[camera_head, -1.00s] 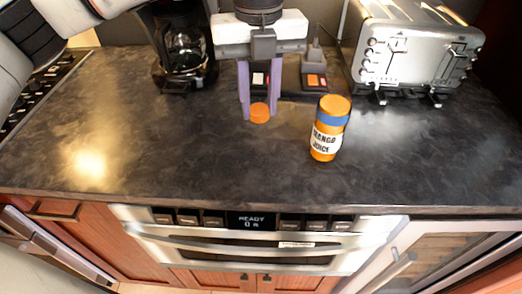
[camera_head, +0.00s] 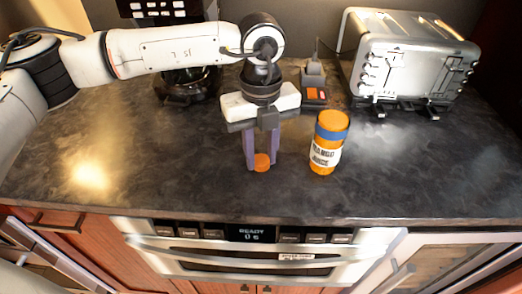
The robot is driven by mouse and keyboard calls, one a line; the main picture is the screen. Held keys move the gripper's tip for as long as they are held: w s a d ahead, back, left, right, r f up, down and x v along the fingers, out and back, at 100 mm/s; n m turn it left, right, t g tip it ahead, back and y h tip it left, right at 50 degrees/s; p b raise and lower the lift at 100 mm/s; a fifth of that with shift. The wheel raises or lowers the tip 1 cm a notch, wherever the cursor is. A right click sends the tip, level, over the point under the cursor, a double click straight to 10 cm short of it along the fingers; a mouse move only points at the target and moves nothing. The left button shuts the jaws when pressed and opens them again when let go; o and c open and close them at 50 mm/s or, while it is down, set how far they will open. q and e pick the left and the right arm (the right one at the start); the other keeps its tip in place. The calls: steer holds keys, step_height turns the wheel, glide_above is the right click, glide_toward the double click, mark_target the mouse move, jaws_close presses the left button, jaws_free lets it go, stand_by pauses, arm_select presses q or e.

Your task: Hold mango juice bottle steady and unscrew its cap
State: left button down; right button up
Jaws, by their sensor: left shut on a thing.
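The mango juice bottle (camera_head: 327,153) stands upright on the dark counter, right of my left gripper. It is orange with a blue band near its top and a white label. Its round orange top faces up; I cannot tell whether this is a lid or an open mouth. My left gripper (camera_head: 262,161) points down with purple fingers shut on a small round orange cap (camera_head: 262,162). The cap is apart from the bottle, low over or at the counter; I cannot tell if it touches. No gripper is on the bottle. My right gripper is not in view.
A silver toaster (camera_head: 408,62) stands at the back right. A small dark device (camera_head: 314,85) with an orange panel is behind the bottle. A coffee maker (camera_head: 186,83) is behind my left arm. The counter's left and front parts are clear; a built-in appliance (camera_head: 255,262) is below.

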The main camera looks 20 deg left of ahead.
mark_target(261, 159)
arm_select(q)
steer(key=shift+f, duration=0.2)
steer(key=c, duration=1.4)
jaws_free()
steer(key=shift+r, duration=0.1)
step_height(261, 159, up, 12)
steer(key=shift+r+b, duration=0.15)
steer(key=shift+b, duration=0.3)
